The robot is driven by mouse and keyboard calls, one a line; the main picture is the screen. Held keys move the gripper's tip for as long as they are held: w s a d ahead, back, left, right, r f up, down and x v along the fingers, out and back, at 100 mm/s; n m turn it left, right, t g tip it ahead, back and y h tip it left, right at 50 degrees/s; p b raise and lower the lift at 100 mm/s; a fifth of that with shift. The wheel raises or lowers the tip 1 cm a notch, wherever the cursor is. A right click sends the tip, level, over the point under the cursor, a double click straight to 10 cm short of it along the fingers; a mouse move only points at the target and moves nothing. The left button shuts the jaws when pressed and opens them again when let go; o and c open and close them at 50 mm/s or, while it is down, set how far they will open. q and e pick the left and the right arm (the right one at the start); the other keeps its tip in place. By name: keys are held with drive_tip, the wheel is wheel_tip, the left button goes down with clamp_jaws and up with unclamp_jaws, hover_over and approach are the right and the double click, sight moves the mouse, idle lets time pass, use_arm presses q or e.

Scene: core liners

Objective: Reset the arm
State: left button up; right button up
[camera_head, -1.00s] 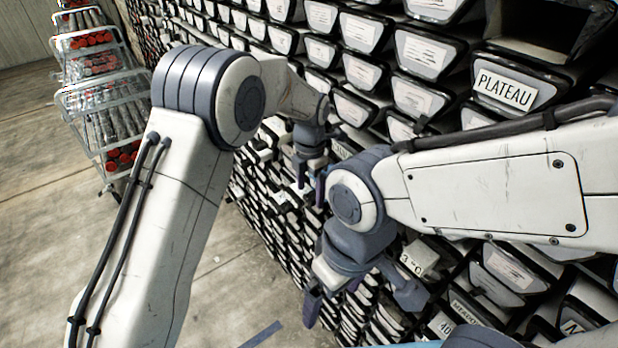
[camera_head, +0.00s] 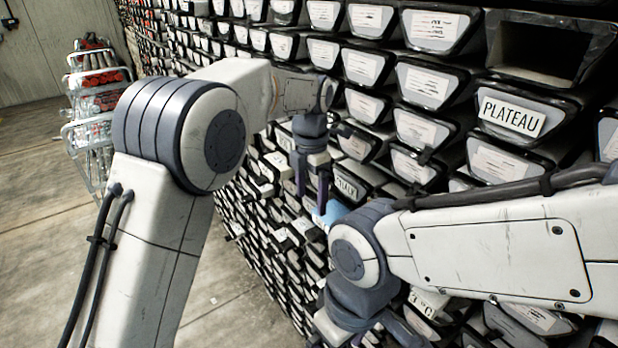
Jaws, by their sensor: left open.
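My left arm comes in from the left and bends towards the rack. My left gripper (camera_head: 312,188) points down in front of the labelled bins, with its two dark fingers apart and nothing seen between them. A light blue patch (camera_head: 329,213) shows just below its fingertips; I cannot tell what it is. My right arm comes in from the right across the lower picture. Its gripper (camera_head: 385,332) is at the bottom edge, with the fingertips cut off, so its jaw state cannot be read.
A wall of dark bins with pale labelled fronts fills the middle and right, close to both arms. A bin labelled PLATEAU (camera_head: 511,112) sits below an empty opening (camera_head: 535,52). A metal cart (camera_head: 92,100) with red-ended tubes stands far left. Bare floor (camera_head: 45,200) lies left.

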use_arm(q)
drive_tip(key=s+a+f+m+t, duration=0.1)
drive_tip(key=s+a+f+m, duration=0.3)
drive_tip(key=s+a+m, duration=0.7)
drive_tip(key=s+a+f+m+t, duration=0.2)
drive_tip(key=s+a+f+m, duration=0.35)
drive_tip(key=a+m, duration=0.6)
drive_tip(key=s+d+f+m+g+h+b, duration=0.1)
drive_tip(key=s+d+f+m+g+b, duration=0.2)
drive_tip(key=s+d+m+b, duration=0.6)
drive_tip(key=s+d+f+b, duration=0.1)
drive_tip(key=s+d, duration=0.5)
drive_tip(key=shift+d+b, duration=0.2)
drive_tip(key=shift+b, duration=0.15)
